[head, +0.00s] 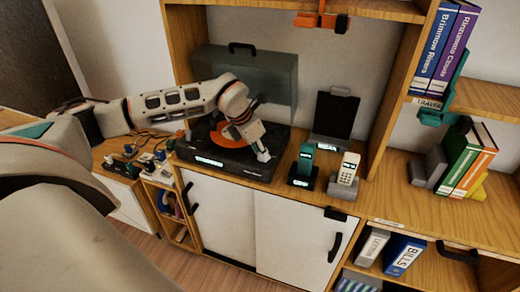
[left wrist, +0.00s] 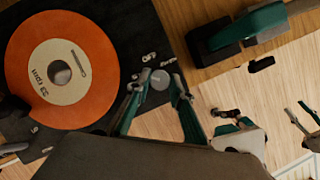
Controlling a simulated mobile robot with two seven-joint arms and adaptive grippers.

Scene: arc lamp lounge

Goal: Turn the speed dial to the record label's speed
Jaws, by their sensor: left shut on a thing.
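The record player (head: 225,160) stands on the wooden cabinet, with an orange record (head: 232,135) on it. In the left wrist view the record (left wrist: 95,45) has a cream label (left wrist: 60,72) whose printed speed appears to read 33 rpm. The small round grey speed dial (left wrist: 160,79) sits on the dark deck beside the record, with small pale marks near it. My left gripper (head: 264,156) is at the deck's front right corner. In the left wrist view its fingers (left wrist: 157,92) are on either side of the dial, shut on it. The dial is hidden in the head view.
A smoky lid (head: 250,75) stands behind the deck. A green handset (head: 304,162) and a cream phone (head: 346,172) stand just right of it, with a dark stand (head: 333,115) behind. Small cable-fed items (head: 140,155) lie at left. Books (head: 470,160) stand at right.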

